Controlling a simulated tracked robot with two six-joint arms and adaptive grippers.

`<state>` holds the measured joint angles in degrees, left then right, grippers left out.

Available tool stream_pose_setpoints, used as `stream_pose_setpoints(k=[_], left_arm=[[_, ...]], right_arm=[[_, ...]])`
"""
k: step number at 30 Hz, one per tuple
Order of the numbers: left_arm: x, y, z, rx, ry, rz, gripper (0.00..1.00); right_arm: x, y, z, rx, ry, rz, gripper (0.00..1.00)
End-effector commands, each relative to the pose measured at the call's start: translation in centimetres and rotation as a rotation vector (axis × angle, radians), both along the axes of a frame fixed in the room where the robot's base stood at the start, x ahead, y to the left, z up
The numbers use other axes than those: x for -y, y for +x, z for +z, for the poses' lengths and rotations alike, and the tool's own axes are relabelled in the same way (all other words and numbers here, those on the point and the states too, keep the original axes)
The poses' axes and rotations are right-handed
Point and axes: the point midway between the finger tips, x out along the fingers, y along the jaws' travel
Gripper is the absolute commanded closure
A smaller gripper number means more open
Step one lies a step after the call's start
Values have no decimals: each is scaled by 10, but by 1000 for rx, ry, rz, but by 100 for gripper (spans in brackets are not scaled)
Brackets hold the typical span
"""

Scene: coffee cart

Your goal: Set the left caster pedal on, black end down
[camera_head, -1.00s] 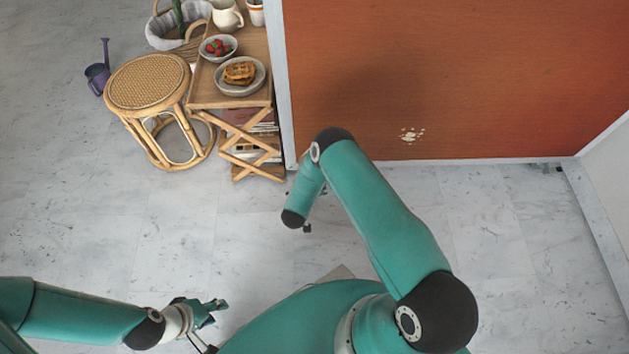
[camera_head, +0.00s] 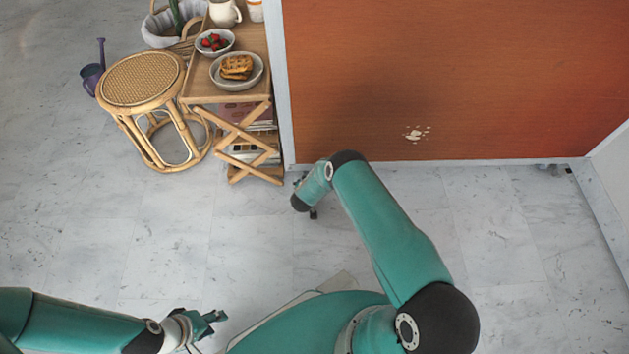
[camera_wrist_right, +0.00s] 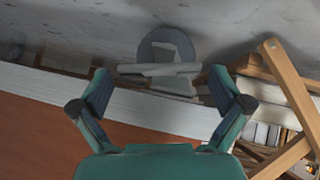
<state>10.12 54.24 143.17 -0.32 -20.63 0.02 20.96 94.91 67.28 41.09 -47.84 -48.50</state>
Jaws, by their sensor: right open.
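In the right wrist view, the left caster (camera_wrist_right: 143,49) is a grey round wheel under the cart's white bottom edge. A light grey pedal (camera_wrist_right: 158,69) lies across in front of it; I cannot make out its black end. My right gripper (camera_wrist_right: 161,88) is open, its two fingertips on either side of the pedal with gaps, nothing held. In the head view the right gripper is mostly hidden behind my right forearm, near the cart's lower left corner. My left gripper (camera_head: 205,325) is low at the left over bare floor, far from the cart; its jaw opening is unclear.
The cart's orange panel (camera_head: 450,80) fills the upper right. A wooden folding side table (camera_head: 190,97) with bowls stands close to its left corner, and its crossed legs (camera_wrist_right: 290,85) are close to my right gripper. A rattan stool (camera_head: 142,80) stands farther left. The front floor is clear.

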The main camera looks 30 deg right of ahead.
Motion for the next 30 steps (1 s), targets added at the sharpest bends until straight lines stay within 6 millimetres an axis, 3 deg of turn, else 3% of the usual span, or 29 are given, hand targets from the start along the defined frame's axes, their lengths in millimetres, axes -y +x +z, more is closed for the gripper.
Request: stream_pose_setpoints(k=[2, 11, 20, 30], left_arm=[[0, 0, 0, 0, 0, 0, 60], [0, 0, 0, 0, 0, 0, 60], [0, 0, 2, 0, 0, 0, 60], [0, 0, 5, 0, 0, 0, 60]], right_arm=[[0, 0, 0, 0, 0, 0, 2], [0, 0, 0, 0, 0, -1, 52], [2, -1, 1, 20, 32, -2, 52], [6, -3, 1, 120, 198, -3, 52]])
